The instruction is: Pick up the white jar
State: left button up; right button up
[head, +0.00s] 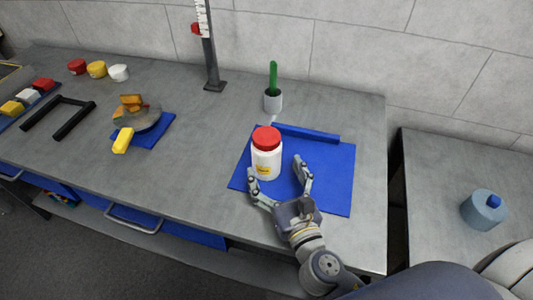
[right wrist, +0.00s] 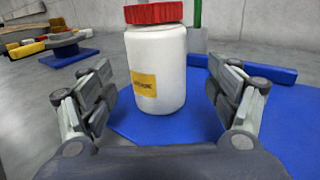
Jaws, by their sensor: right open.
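The white jar (head: 266,160) stands upright on a blue mat (head: 335,185) on the grey workbench. It has a red lid and a yellow label. In the right wrist view the jar (right wrist: 157,65) stands ahead of and between the fingers, slightly left of centre. My right gripper (head: 279,172) is open at the jar's near side, its fingers spread to the left and right. In the right wrist view the right gripper (right wrist: 165,95) shows a gap between each finger and the jar. My left gripper is not in view.
Behind the jar are a blue bar (head: 306,133) and a grey cup (head: 272,102) with a green stick. A round plate with yellow blocks (head: 137,117) is to the left. A ruler stand (head: 210,60) is at the back. A blue-grey container (head: 483,210) is on the right bench.

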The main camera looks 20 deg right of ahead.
aim_at(266, 154)
jog(key=shift+w+a+r+p, duration=0.1)
jog(key=shift+w+p, duration=0.25)
jog(key=shift+w, duration=1.15)
jog(key=shift+w+a+r+p, duration=0.1)
jog(key=shift+w+p, duration=0.25)
jog(key=shift+w, duration=1.15)
jog(key=shift+f, duration=0.1)
jog(key=c, duration=1.5)
